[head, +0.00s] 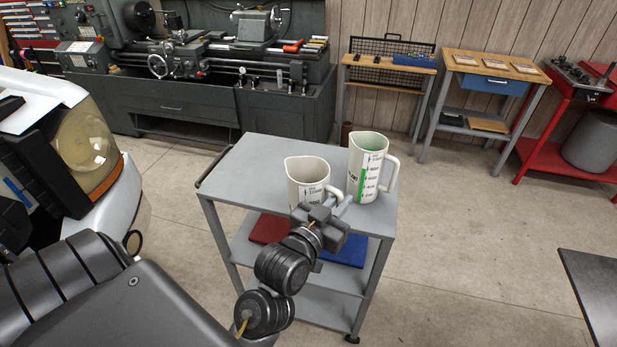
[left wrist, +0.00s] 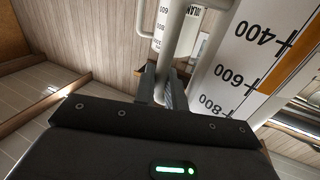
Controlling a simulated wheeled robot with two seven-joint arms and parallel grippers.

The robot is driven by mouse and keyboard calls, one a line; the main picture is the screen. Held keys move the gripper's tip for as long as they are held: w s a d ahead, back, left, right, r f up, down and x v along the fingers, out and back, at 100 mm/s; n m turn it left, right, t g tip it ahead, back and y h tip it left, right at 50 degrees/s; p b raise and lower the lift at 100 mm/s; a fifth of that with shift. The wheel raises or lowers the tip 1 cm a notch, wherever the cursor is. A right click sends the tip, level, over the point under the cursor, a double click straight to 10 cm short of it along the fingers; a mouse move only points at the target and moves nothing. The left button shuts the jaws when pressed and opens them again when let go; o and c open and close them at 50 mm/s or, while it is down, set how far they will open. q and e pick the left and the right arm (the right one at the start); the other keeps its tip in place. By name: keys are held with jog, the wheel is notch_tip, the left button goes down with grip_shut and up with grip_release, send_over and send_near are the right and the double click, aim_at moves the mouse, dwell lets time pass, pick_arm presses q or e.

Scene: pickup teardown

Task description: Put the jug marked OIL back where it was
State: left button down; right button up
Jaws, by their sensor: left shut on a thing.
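A cream measuring jug (head: 306,172) is at the middle of the grey cart's top (head: 250,160). Its base is partly hidden by my arm, so I cannot tell whether it touches the cart. In the left wrist view the jug (left wrist: 240,60) shows black marks 400, 600 and 800 and an orange strip; I cannot read the word OIL. My left gripper (head: 341,206) is shut on its handle, which shows between the fingers (left wrist: 163,88) in the left wrist view. A second, taller jug (head: 368,170) with a green strip and partly readable lettering stands just right. My right gripper is not in view.
The cart's lower shelf holds a red item (head: 268,229) and a blue item (head: 345,251). The cart top's left part is clear. A vehicle front with a headlamp (head: 88,150) is at left. A lathe (head: 200,75) and workbenches (head: 495,70) stand behind. A dark table edge (head: 600,290) is at right.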

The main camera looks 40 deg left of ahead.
pick_arm(q)
jog(key=a+r+h+p, duration=0.1)
jog(key=a+r+p, duration=0.4)
jog(key=a+r, duration=0.65)
jog(key=w+a+f, duration=0.3)
jog(key=w+f, duration=1)
jog(key=shift+a+m+b, duration=0.15)
jog(key=shift+m+b, duration=0.15)
jog(key=shift+f, duration=0.1)
